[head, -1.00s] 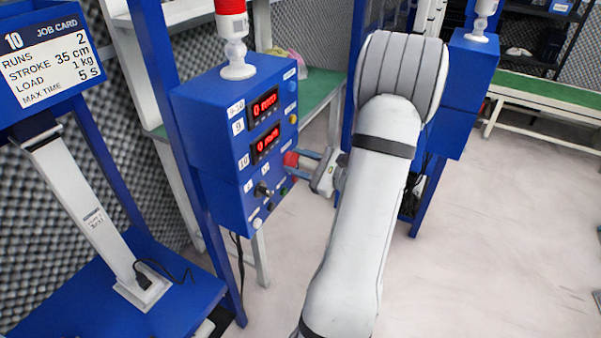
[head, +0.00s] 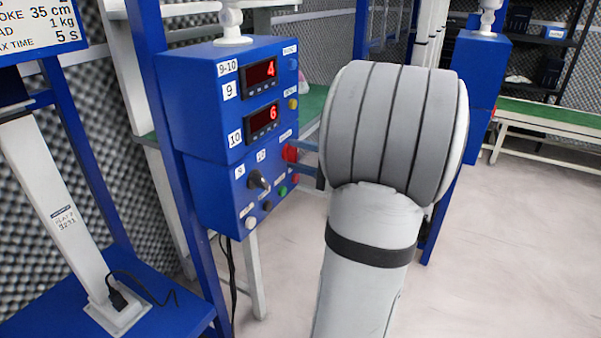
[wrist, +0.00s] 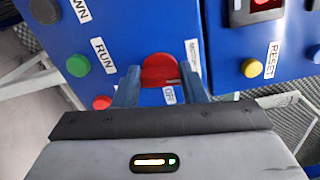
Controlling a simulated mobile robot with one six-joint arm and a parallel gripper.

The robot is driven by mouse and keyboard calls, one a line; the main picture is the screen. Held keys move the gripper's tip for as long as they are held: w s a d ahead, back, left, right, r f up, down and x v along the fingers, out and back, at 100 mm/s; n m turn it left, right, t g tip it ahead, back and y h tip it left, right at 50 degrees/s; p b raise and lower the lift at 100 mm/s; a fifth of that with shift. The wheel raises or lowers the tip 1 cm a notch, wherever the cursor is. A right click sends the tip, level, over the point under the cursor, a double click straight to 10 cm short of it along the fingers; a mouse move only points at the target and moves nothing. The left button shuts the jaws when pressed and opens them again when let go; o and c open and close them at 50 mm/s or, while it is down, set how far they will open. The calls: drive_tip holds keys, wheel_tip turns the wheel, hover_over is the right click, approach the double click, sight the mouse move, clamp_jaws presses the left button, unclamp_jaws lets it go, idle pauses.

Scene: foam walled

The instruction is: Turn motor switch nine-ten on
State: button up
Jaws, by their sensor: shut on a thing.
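The upper display (head: 260,73) reads 4 and the lower display (head: 261,121) reads 6. My arm hides part of the box's surroundings.
Below the displays are a black selector switch (head: 258,179) and small buttons, including a green RUN button (wrist: 78,66) and a red one (wrist: 102,102). A yellow RESET button (wrist: 252,68) is near the knob. A blue stand with a white column (head: 50,200) stands left. Floor at right is clear.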

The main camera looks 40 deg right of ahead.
drive_tip(key=shift+f+n+b, duration=0.15)
drive_tip(key=shift+n+b, duration=0.85)
drive_tip(key=shift+b, duration=0.3)
drive_tip(key=o, duration=1)
drive_tip(key=p+v, duration=0.1)
drive_tip(key=v, duration=0.6)
drive_tip(key=shift+s+d+p, duration=0.15)
drive_tip(key=shift+s+p, duration=0.15)
drive_tip(key=shift+s, duration=0.05)
